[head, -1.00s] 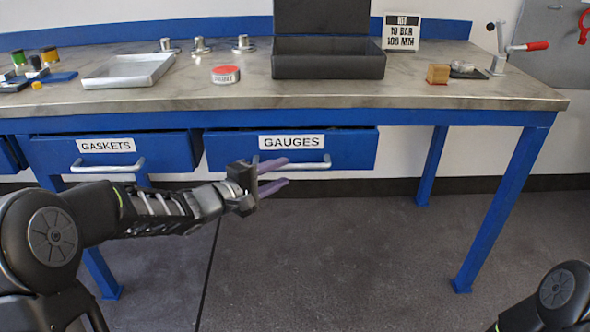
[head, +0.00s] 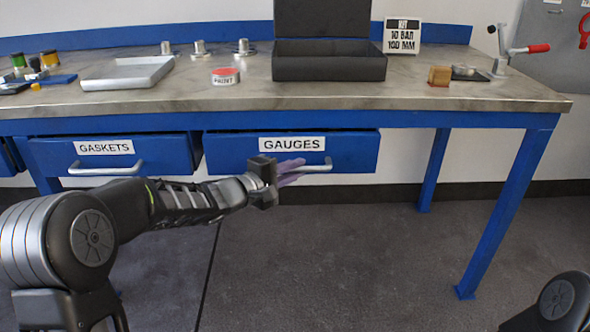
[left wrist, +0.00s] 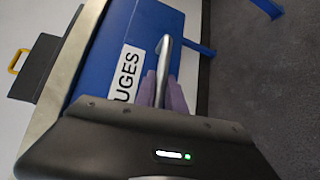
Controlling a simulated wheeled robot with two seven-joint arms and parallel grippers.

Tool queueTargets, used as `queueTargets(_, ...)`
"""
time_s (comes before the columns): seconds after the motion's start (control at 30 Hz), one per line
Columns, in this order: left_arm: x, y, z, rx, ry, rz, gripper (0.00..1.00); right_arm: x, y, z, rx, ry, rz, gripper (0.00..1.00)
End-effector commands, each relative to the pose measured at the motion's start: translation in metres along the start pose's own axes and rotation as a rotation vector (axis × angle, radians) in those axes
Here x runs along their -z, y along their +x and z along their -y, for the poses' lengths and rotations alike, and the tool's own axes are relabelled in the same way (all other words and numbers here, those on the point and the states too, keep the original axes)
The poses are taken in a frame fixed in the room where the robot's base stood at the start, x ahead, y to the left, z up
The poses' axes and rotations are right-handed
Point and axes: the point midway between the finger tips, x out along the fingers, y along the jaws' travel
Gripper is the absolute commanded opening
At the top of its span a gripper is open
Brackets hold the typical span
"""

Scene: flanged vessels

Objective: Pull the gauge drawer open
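The gauge drawer (head: 225,152) is blue, with a white GAUGES label (head: 292,144) and a silver bar handle (head: 322,166). It hangs under the bench top, its front standing slightly out. My left gripper (head: 290,171) is at the left part of this handle. In the left wrist view, the handle (left wrist: 165,52) runs between the two purple fingers (left wrist: 163,92), which look closed on it. The gripper hides part of the handle in the head view. My right gripper is out of view; only part of my right arm shows at the lower right.
The GASKETS drawer (head: 60,158) is left of the gauge drawer. A tray (head: 128,73), a round red-topped tin (head: 226,76), an open dark case (head: 330,62) and a sign (head: 402,36) stand on the bench (head: 460,98). The floor in front is clear.

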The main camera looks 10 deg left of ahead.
Motion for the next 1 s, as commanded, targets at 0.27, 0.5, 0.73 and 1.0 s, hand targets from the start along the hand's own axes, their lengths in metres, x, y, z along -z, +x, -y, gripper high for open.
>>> queueTargets(0.27, 0.0001, -0.0001, -0.0001, 0.0, 0.0, 0.0, 0.0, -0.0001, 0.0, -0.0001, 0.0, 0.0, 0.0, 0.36)
queueTargets(0.5, 0.0001, -0.0001, 0.0, 0.0, 0.0, 0.0, 0.0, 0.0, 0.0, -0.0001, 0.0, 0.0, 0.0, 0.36)
queueTargets(0.73, 0.0001, -0.0001, 0.0, 0.0, 0.0, 0.0, 0.0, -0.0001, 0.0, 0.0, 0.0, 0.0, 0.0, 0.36)
queueTargets(1.0, 0.0001, -0.0002, 0.0, 0.0, 0.0, 0.0, 0.0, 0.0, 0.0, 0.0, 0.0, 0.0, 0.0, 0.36)
